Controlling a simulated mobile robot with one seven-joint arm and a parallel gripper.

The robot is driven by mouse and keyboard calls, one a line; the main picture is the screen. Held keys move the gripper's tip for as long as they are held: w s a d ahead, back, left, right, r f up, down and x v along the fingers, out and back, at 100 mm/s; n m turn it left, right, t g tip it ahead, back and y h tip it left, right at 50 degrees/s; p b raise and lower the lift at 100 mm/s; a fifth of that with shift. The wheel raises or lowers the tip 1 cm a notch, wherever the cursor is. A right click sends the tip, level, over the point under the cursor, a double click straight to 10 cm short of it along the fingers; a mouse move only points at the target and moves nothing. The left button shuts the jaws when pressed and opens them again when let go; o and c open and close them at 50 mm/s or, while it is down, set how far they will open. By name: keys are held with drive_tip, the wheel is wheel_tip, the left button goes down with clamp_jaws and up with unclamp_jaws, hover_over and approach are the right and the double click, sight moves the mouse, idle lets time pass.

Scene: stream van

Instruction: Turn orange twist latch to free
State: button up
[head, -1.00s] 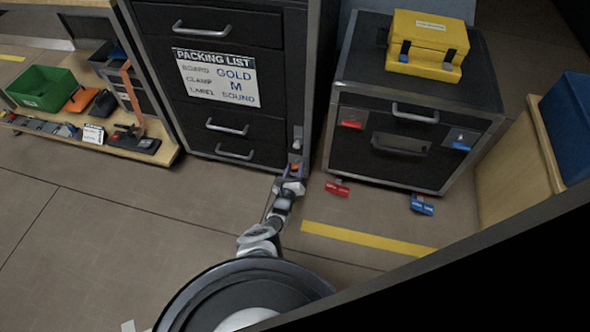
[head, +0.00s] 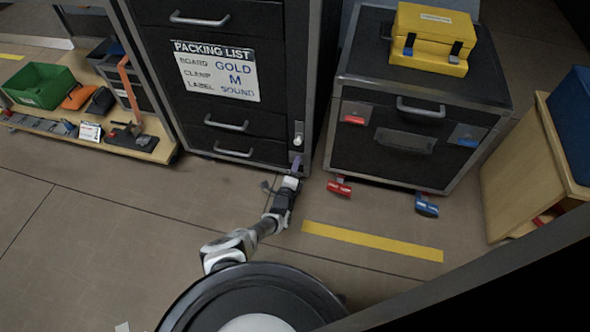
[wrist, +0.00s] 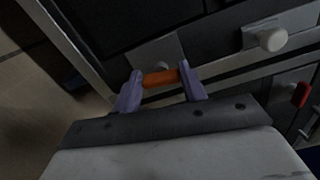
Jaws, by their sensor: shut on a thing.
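The orange twist latch (wrist: 161,78) shows in the wrist view as a short orange bar at the lower edge of the tall black drawer cabinet (head: 262,152). My gripper (wrist: 160,88) has its two purple fingers at either end of the bar, shut on it. In the head view my gripper (head: 296,165) is at the cabinet's lower right corner, and the latch is hidden there. A pale round knob (wrist: 271,39) is to the right of the latch in the wrist view; it also shows above my gripper in the head view (head: 298,140).
A black case (head: 350,145) with red and blue latches stands right of the cabinet, a yellow box (head: 432,38) on top. A low wooden shelf (head: 150,151) with a green bin (head: 40,87) is at left. A wooden crate (head: 525,175) is at right. Floor in front is open.

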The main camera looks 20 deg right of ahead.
drive_tip(key=shift+s+f+n+b, duration=0.1)
drive_tip(key=shift+n+b, duration=0.4)
drive_tip(key=shift+n, duration=0.5)
drive_tip(key=o, duration=1)
drive_tip(key=p+v, duration=0.4)
drive_tip(key=v, duration=0.9)
drive_tip(key=shift+s+a, duration=0.25)
drive_tip(key=shift+s, duration=0.05)
